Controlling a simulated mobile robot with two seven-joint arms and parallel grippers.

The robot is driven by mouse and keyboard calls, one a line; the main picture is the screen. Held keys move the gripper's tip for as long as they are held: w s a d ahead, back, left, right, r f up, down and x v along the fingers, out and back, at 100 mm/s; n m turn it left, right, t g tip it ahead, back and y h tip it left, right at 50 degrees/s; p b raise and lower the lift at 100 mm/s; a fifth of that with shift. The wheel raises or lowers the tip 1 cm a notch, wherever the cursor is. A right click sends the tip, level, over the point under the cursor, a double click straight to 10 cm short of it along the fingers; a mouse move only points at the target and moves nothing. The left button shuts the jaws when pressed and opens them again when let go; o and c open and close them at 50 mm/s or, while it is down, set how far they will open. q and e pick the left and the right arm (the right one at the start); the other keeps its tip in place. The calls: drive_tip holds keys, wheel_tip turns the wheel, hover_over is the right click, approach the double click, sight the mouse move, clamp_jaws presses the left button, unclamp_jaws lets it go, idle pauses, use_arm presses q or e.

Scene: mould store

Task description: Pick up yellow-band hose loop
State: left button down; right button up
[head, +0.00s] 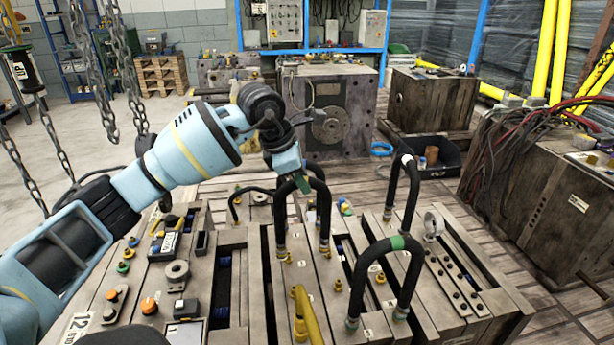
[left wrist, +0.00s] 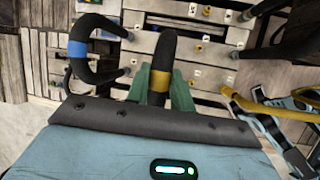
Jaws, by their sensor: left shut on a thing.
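The yellow-band hose loop is a black arch on the mould block, partly behind my left gripper in the head view (head: 323,205). Its two lower ends meet brass fittings on the block's top. In the left wrist view its yellow band (left wrist: 161,82) shows between the green fingers. My left gripper (head: 299,203) is shut on the loop near its top, and its fingers (left wrist: 160,88) lie on both sides of the hose. The band is hidden in the head view. My right gripper is not in view.
A green-band hose (head: 397,243) and a white-band hose (head: 407,159) arch up to the right. A blue-band hose (left wrist: 77,50) is close by in the left wrist view. Chains (head: 125,70) hang at the left. A yellow bar (head: 309,318) rises in front.

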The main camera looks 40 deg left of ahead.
use_arm(q)
drive_tip(key=s+d+r, duration=0.1)
drive_tip(key=s+d, duration=0.2)
drive_tip(key=s, duration=0.9)
drive_tip(key=shift+s+r, duration=0.15)
drive_tip(key=shift+s, duration=0.15)
drive_tip(key=shift+d+r, duration=0.1)
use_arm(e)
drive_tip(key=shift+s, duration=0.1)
